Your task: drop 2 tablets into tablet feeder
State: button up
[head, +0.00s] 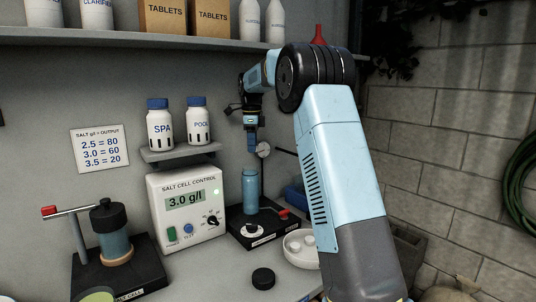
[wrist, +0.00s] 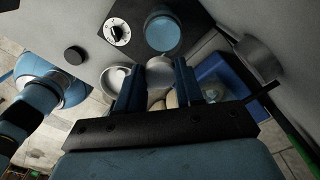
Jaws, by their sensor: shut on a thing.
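The tablet feeder is a clear blue tube (head: 251,190) on a black base with a white dial. Its round blue top also shows in the wrist view (wrist: 162,33), beyond my fingertips. My gripper (head: 252,146) points down above the tube, apart from it. In the wrist view my gripper (wrist: 159,82) is shut on a pale round tablet (wrist: 160,70) between its two blue fingers. The held tablet cannot be made out in the head view.
A black round cap (head: 263,278) lies on the counter in front of the feeder. The salt cell control box (head: 186,208) stands left of the feeder, below a small shelf with SPA (head: 160,127) and POOL (head: 202,126) bottles.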

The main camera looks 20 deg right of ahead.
jog(key=shift+w+a+r, duration=0.15)
jog(key=shift+w+a, duration=0.3)
jog(key=shift+w, duration=0.1)
jog(key=shift+f, duration=2.95)
jog(key=o, duration=1.1)
